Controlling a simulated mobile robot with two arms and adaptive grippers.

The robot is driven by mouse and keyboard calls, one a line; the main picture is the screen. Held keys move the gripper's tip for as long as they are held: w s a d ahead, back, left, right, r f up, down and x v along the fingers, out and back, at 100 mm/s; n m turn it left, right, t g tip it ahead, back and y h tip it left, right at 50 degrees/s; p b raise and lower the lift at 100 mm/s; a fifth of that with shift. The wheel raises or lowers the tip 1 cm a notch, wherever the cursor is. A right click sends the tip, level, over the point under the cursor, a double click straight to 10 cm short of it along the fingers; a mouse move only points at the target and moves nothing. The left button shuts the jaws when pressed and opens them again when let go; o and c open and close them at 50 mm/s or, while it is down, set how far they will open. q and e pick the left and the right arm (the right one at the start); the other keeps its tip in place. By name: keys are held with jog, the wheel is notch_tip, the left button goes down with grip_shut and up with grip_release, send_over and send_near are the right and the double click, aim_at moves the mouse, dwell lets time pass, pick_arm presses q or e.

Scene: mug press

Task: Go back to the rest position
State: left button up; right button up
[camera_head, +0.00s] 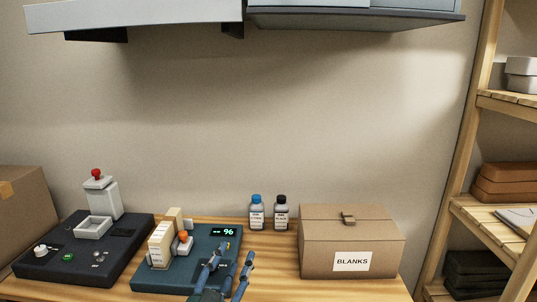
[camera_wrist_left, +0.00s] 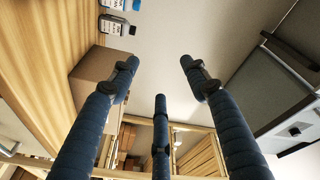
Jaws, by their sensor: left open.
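My left gripper (camera_head: 232,264) shows at the bottom middle of the head view, in front of the right part of a dark teal machine (camera_head: 200,278) with a "96" display. Its blue fingers are spread apart, with nothing between them. In the left wrist view the fingers of this gripper (camera_wrist_left: 160,80) are also apart and empty, pointing toward the wall and shelf. A cream block (camera_head: 160,245) and an orange-topped part (camera_head: 184,241) stand on the teal machine. My right gripper is not in view.
A dark machine (camera_head: 60,262) with a red-topped post stands left. Two bottles, blue-capped (camera_head: 257,214) and black-capped (camera_head: 281,214), stand at the back. A cardboard box marked BLANKS (camera_head: 325,240) stands right. A wooden shelf (camera_head: 500,215) is at far right. Cabinets (camera_head: 350,18) hang above.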

pick_arm(q)
jog(key=s+a+f+n+g+y, duration=0.2)
jog(key=s+a+f, duration=0.1)
jog(key=f, duration=0.3)
jog(key=s+a+f+n+g+y, duration=0.1)
jog(key=s+a+f+n+g, duration=0.15)
jog(key=f, duration=0.25)
jog(key=s+a+f+n+g, duration=0.2)
jog(key=s+f+g, duration=0.1)
jog(key=s+f, duration=0.4)
jog(key=s+a+f+n+g+y, duration=0.1)
jog(key=s+a+f+g, duration=0.25)
jog(key=s, duration=0.65)
jog(key=s+a+f+n+g, duration=0.2)
jog(key=s+f+g, duration=0.1)
jog(key=s+f, duration=0.4)
jog(key=s+f+g, duration=0.1)
jog(key=s+f, duration=0.1)
jog(key=f, duration=1.1)
jog(key=s+f+g, duration=0.1)
jog(key=s+f, duration=0.2)
jog(key=f, duration=1.1)
jog(key=s+a+f+g, duration=0.1)
jog(key=s+a+f, duration=0.1)
jog(key=s+f, duration=1.3)
jog(key=shift+s+a+m, duration=0.3)
jog(key=shift+s+m, duration=0.05)
jog(key=shift+s, duration=0.4)
